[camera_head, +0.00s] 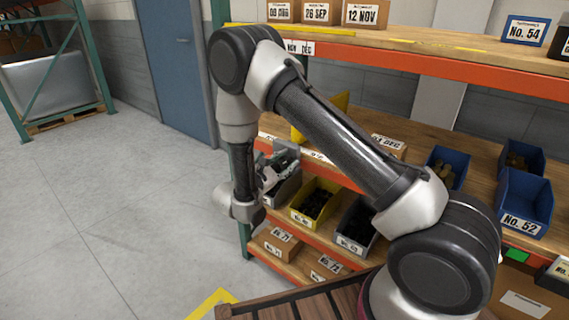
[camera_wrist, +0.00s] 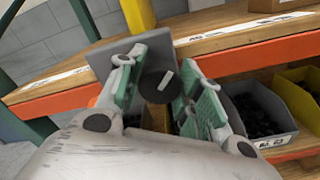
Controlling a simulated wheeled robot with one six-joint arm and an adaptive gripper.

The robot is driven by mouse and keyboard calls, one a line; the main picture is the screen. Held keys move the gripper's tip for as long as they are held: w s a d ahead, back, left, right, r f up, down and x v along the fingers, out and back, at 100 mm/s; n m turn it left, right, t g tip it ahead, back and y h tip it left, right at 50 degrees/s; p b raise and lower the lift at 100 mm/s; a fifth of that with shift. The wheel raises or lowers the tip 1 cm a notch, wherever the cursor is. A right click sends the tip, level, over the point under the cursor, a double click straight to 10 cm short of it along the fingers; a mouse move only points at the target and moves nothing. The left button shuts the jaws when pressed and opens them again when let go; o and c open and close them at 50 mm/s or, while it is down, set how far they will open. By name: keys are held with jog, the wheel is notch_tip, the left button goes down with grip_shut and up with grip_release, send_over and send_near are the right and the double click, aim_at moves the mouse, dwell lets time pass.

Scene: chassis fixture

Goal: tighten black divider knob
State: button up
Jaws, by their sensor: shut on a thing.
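The black divider knob (camera_wrist: 157,90) shows in the wrist view as a round disc with a white line slanting up to the right. It sits in front of a grey plate (camera_wrist: 104,60), at the foot of a yellow upright (camera_wrist: 139,16). My gripper (camera_wrist: 163,72) has its green-padded fingers on either side of the knob and is shut on it. In the head view my gripper (camera_head: 276,170) is at the left end of the middle shelf, and the knob cannot be made out there.
The orange-edged shelf (camera_wrist: 262,56) runs to the right of the knob. Below it stand a grey bin (camera_wrist: 258,112) and a yellow bin (camera_head: 315,203) with dark parts. Blue bins (camera_head: 524,200) are farther right. Open floor (camera_head: 110,220) lies to the left.

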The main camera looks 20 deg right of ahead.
jog(key=m, duration=0.4)
jog(key=shift+m, duration=0.3)
jog(key=m, duration=0.4)
jog(key=shift+m, duration=0.3)
jog(key=o, duration=0.8)
jog(key=v, duration=1.2)
